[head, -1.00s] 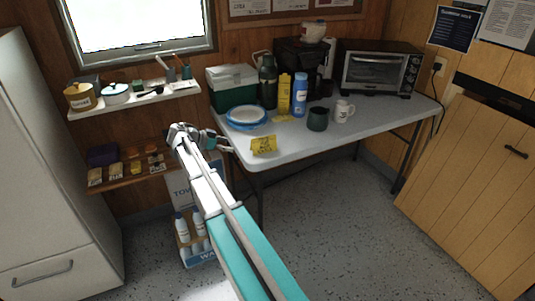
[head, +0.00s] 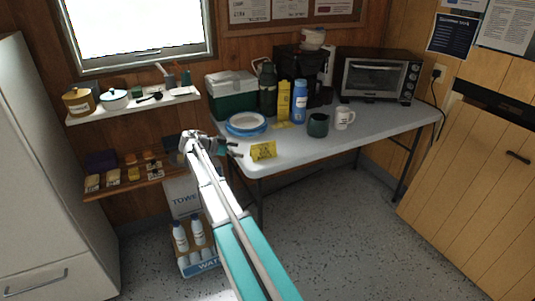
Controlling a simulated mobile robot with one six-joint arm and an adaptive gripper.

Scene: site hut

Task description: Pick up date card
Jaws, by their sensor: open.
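The date card (head: 263,151) is a small yellow card with dark writing. It stands folded near the front left edge of the grey-white table (head: 330,151). My gripper (head: 238,155) is at the table's left front edge, just left of the card. Its fingers point right toward the card and are open and empty. The fingers are small in this view, and a gap seems to remain between them and the card.
Blue-rimmed plates (head: 246,123) lie behind the card. A dark green mug (head: 318,125), a white mug (head: 344,118), a blue bottle (head: 299,102) and a yellow carton (head: 284,99) stand farther back. A wall shelf (head: 140,106) is at left. The table's front right is clear.

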